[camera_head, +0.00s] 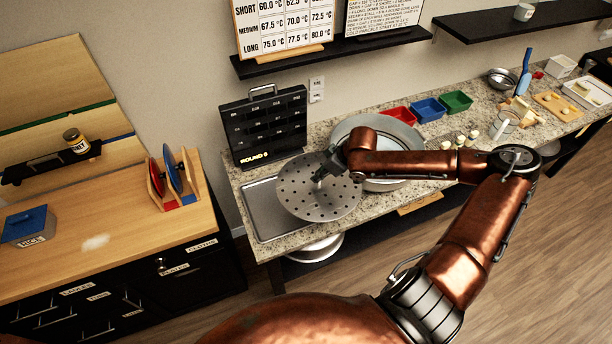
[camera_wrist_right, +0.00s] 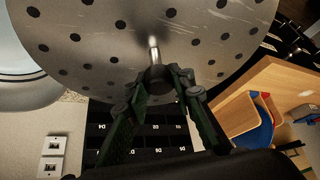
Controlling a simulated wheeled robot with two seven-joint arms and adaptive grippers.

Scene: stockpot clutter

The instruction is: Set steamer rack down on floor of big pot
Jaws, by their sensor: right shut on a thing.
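The steamer rack (camera_head: 318,200) is a round grey metal plate full of holes with a short post at its middle. My right gripper (camera_head: 322,176) is shut on that post and holds the rack over the metal tray at the left end of the counter. In the right wrist view the rack (camera_wrist_right: 95,40) fills the top, with the right gripper's fingers (camera_wrist_right: 160,85) around the post. The big pot (camera_head: 385,126) stands on the counter just right of the rack, partly hidden by my right arm. Its floor is mostly hidden. My left gripper is not in view.
The metal tray (camera_head: 262,212) lies below the rack. A black board (camera_head: 265,125) stands behind it. Red (camera_head: 398,116), blue (camera_head: 428,109) and green (camera_head: 456,101) bins sit right of the pot. A shelf (camera_head: 330,52) hangs above. A wooden side counter (camera_head: 100,250) is at left.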

